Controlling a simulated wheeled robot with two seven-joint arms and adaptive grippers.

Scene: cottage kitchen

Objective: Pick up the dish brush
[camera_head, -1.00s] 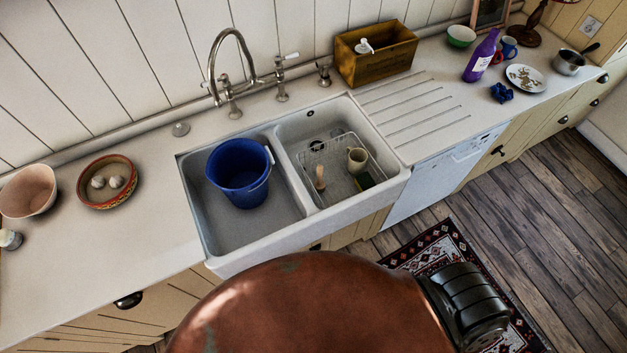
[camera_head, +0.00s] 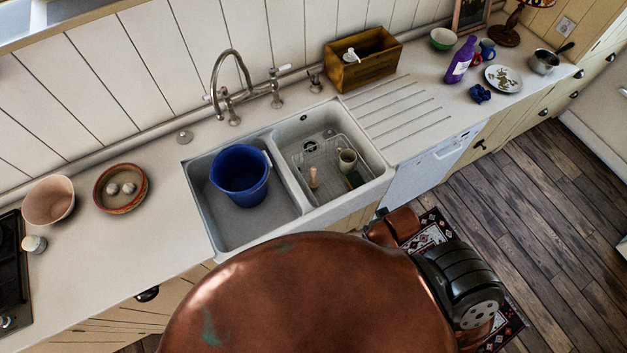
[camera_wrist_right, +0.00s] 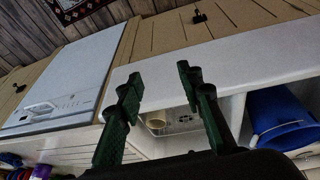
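A small upright tan stick (camera_head: 314,178), which looks like the dish brush, stands in the wire rack (camera_head: 330,152) in the right basin of the white double sink (camera_head: 335,215). Its lower end is hard to make out. A beige mug (camera_head: 347,160) and a dark green item (camera_head: 355,180) are beside it in the rack. My right gripper (camera_wrist_right: 158,80) is open and empty in the right wrist view, in front of the sink. The mug (camera_wrist_right: 155,121) shows between its fingers, and I cannot make out the brush there. My left gripper is in neither view.
A blue bucket (camera_head: 240,175) stands in the left basin, close to the divider; it also shows in the wrist view (camera_wrist_right: 280,118). The tap (camera_head: 228,85) rises behind the sink. A wooden box (camera_head: 362,60) stands at the back. The ribbed drainboard (camera_head: 395,112) is clear.

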